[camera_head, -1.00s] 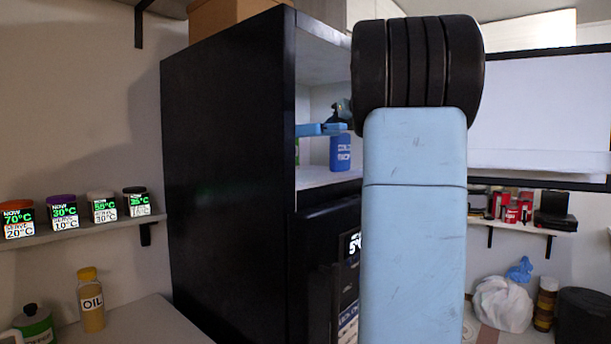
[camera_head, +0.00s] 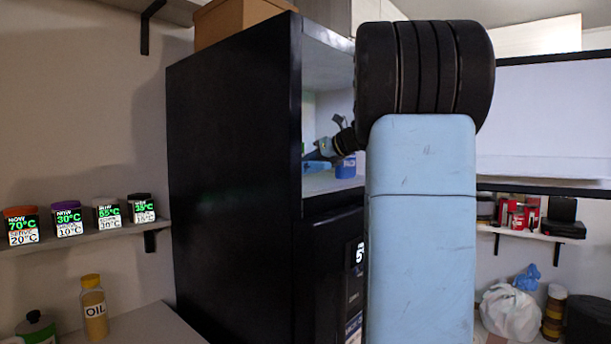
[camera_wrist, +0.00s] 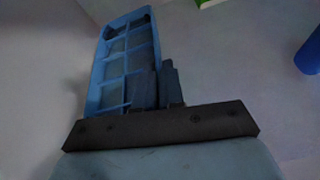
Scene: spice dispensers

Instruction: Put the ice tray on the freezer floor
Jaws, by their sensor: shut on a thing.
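The blue ice tray (camera_wrist: 126,62), with its rows of compartments, is held in the jaws of my gripper (camera_wrist: 155,85) in the wrist view. In the head view my gripper (camera_head: 340,143) reaches into the open upper freezer compartment, angled downward. A small part of the tray (camera_head: 317,166) shows low there, close above the pale freezer floor (camera_head: 318,184). I cannot tell whether the tray touches the floor. My arm hides the right part of the compartment.
A blue container (camera_head: 346,168) stands on the freezer floor behind my gripper, and shows at the right in the wrist view (camera_wrist: 310,54). A green thing (camera_wrist: 206,2) is at the top edge there. The black freezer side wall (camera_head: 235,170) bounds the left.

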